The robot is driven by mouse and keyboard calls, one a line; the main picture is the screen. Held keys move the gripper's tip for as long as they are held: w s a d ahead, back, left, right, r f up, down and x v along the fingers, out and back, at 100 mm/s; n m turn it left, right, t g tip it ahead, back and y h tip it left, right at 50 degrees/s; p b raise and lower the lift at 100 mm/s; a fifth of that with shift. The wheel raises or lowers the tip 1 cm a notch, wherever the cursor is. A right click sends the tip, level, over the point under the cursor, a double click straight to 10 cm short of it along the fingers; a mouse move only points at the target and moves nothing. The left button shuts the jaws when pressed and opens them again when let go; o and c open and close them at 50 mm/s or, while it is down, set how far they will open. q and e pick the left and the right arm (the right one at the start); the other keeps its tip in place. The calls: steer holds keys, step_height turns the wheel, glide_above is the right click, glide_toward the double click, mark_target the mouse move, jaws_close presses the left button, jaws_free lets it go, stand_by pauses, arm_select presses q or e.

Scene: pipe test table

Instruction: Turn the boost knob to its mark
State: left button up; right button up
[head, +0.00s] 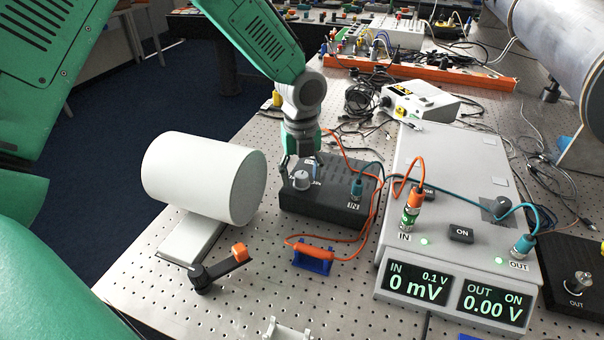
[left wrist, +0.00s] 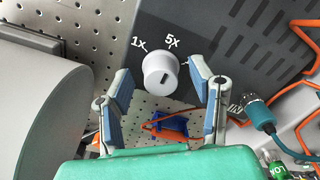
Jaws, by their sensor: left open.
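The boost knob (head: 301,181) is a light grey round knob on top of a black box (head: 335,207). I cannot tell which mark the line matches. My left gripper (head: 301,160) points down over the knob. In the left wrist view its blue-padded fingers (left wrist: 160,79) are open on either side of the knob, with gaps visible. My right gripper is not in view.
A white cylinder (head: 205,178) lies left of the box. An orange probe (head: 315,251) rests on a blue holder in front. A grey meter (head: 455,180) with cables stands at right, reading 0 mV and 0.00 V. Orange and teal cables run close beside the box.

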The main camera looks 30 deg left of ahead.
arm_select(q)
steer(key=shift+a+f, duration=0.1)
steer(key=shift+f, duration=0.1)
steer(key=shift+r, duration=0.1)
jaws_close()
steer(key=c, duration=1.1)
jaws_free()
